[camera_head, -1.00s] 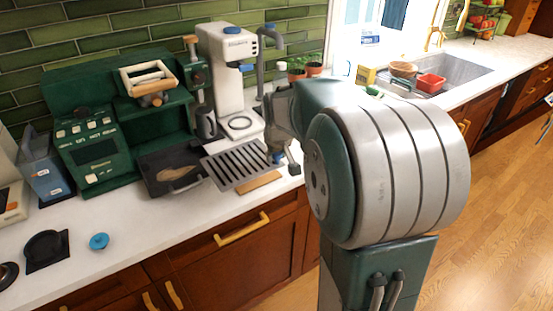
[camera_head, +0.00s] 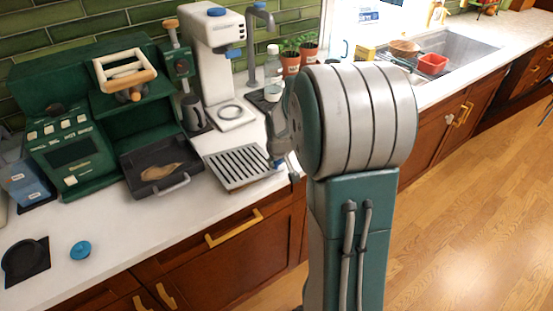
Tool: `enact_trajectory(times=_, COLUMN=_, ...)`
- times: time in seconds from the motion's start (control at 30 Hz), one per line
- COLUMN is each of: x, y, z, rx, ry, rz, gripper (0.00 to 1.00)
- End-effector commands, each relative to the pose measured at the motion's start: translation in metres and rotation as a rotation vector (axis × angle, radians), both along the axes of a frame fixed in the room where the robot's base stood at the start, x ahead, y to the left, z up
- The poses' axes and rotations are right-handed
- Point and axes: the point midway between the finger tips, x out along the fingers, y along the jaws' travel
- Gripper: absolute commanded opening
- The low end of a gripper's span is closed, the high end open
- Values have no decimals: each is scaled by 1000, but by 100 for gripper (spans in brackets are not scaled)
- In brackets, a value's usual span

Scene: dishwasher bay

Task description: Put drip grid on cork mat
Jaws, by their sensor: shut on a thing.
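The drip grid (camera_head: 237,166), a grey slatted metal plate, is over the front part of the white counter, left of my arm. My gripper (camera_head: 277,162) is at the grid's right end, shut on its edge; the fingertips are small and partly hidden by my arm. The cork mat is almost wholly hidden beneath the grid. The grid looks low and nearly level, but I cannot tell whether it touches the mat.
A dark tray with a handle (camera_head: 178,187) stands just left of the grid. Behind are the green coffee machine (camera_head: 66,150) and a white machine (camera_head: 214,60). A blue lid (camera_head: 80,250) lies on the open counter at the front left. Potted plants (camera_head: 291,64) stand behind my arm.

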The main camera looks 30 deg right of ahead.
Motion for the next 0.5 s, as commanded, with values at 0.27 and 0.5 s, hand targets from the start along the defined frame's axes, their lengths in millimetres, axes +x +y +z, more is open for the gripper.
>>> enact_trajectory(times=0.27, x=0, y=0, z=1, rx=1, ry=0, rz=0, gripper=71)
enact_trajectory(times=0.5, x=0, y=-1, z=1, rx=2, ry=0, rz=0, gripper=71)
